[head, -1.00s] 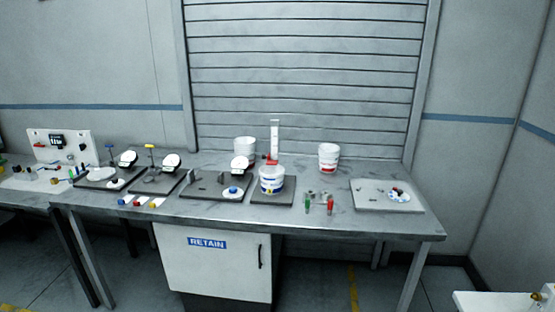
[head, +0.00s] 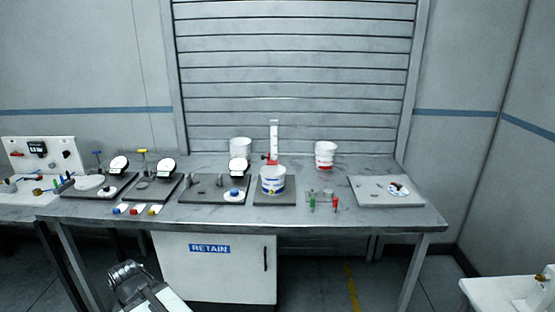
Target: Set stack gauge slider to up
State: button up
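A tall white upright gauge (head: 274,138) stands at the back middle of the bench. A small red part (head: 271,160), which looks like its slider, sits low at the foot of the column. A white tub with a blue band (head: 273,181) stands in front and hides part of the gauge's base. My grey and white arm end (head: 126,275) shows at the lower left, in front of the bench and well away from the gauge. I cannot make out its fingers or anything held.
White tubs stand behind left of the gauge (head: 240,148) and to its right (head: 326,155). Dark plates with round white dials (head: 238,166) line the left. Red and green handled parts (head: 324,202) lie near the front edge. A grey tray (head: 385,196) is at right.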

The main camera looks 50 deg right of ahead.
aim_at(269, 162)
jog(key=z, duration=0.1)
jog(key=i, duration=0.9)
jog(key=u, duration=0.05)
